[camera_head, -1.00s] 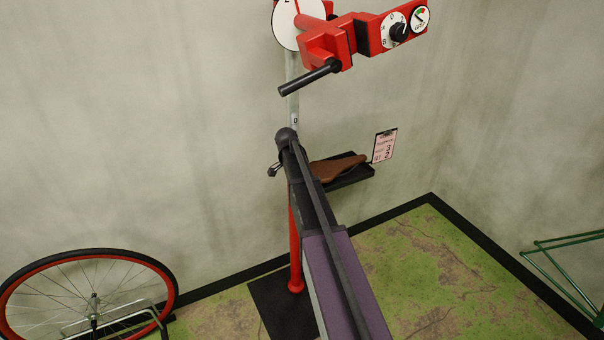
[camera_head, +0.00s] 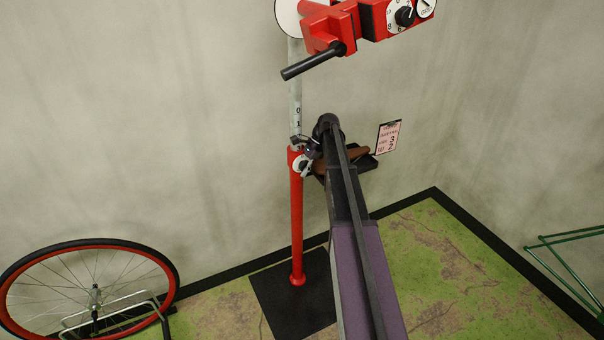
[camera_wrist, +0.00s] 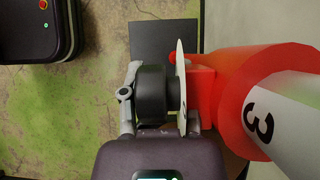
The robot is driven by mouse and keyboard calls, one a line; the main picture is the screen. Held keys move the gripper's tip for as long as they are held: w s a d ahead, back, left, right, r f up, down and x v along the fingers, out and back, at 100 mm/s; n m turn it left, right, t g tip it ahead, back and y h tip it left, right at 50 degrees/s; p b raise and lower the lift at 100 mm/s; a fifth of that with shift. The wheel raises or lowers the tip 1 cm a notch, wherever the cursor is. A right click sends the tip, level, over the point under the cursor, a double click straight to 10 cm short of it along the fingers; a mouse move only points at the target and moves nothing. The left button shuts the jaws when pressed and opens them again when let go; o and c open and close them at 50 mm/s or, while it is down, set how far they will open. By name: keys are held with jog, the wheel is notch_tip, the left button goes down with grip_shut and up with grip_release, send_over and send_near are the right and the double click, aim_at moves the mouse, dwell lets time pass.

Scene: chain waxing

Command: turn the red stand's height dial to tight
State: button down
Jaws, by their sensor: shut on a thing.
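The red stand (camera_head: 296,220) rises from the floor by the wall, with a pale numbered post (camera_head: 295,85) in its top. The height dial, a black knob (camera_wrist: 152,92) with a white disc (camera_wrist: 181,85), sits on the side of the stand's red collar. In the head view the dial's white disc (camera_head: 299,165) shows beside my gripper (camera_head: 308,150). In the wrist view my gripper (camera_wrist: 140,100) is shut on the black knob, with a grey finger along its left end. The disc is edge-on, so its marks and pointer cannot be read.
A red clamp head (camera_head: 335,25) with a black handle juts out above. A black tray (camera_head: 362,163) with a brown saddle lies behind my arm, near a clipboard (camera_head: 388,137). A red-rimmed wheel (camera_head: 170,285) stands left and a green frame (camera_head: 565,239) right.

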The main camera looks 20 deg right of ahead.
jog(key=shift+s+d+y, duration=0.1)
jog(key=shift+s+y, duration=0.35)
jog(key=shift+y, duration=0.05)
jog(key=c, duration=0.5)
grip_release()
jog(key=shift+r, duration=0.15)
jog(key=shift+w, duration=0.15)
jog(key=shift+r+h, duration=0.1)
jog(key=shift+h, duration=0.2)
